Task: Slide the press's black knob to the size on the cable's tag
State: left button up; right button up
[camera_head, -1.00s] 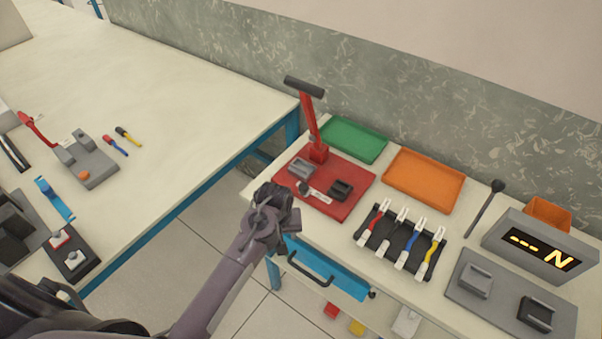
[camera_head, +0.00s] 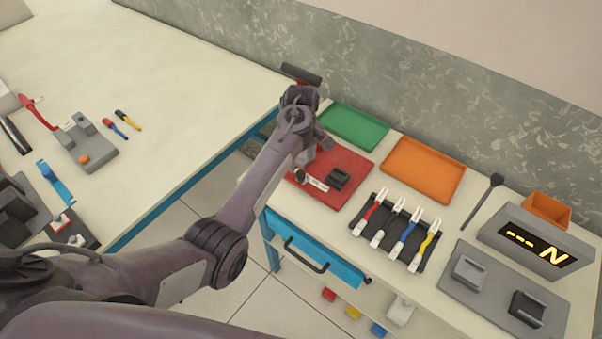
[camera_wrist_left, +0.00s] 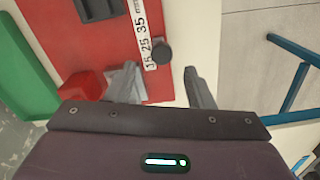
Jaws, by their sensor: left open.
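The press's red base (camera_head: 345,165) lies on the right table; its lever's dark handle (camera_head: 301,73) shows behind my arm. The black knob (camera_head: 300,176) sits at one end of the white scale (camera_head: 318,184). In the left wrist view, the knob (camera_wrist_left: 161,52) is beside the scale (camera_wrist_left: 144,38), marked 15, 25, 35, near the 15 and 25; I cannot tell its exact mark. My left gripper (camera_wrist_left: 165,88) is open and empty, its fingers to either side below the knob, apart from it. In the head view it is over the press, fingertips mostly hidden. Several cables (camera_head: 408,236) lie in a black rack; no tag is readable.
A green tray (camera_head: 386,143) and an orange tray (camera_head: 456,196) lie behind. A grey display box (camera_head: 490,236) shows dashes and a letter. The red lever mount (camera_wrist_left: 85,84) is left of my fingers. A blue drawer (camera_head: 345,289) is below the tabletop.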

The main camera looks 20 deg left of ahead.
aim_at(301, 173)
pick_arm(q)
notch_tip(301, 173, down, 7)
jog(key=shift+s+f+p, duration=0.1)
jog(key=shift+p, duration=0.25)
grip_shut()
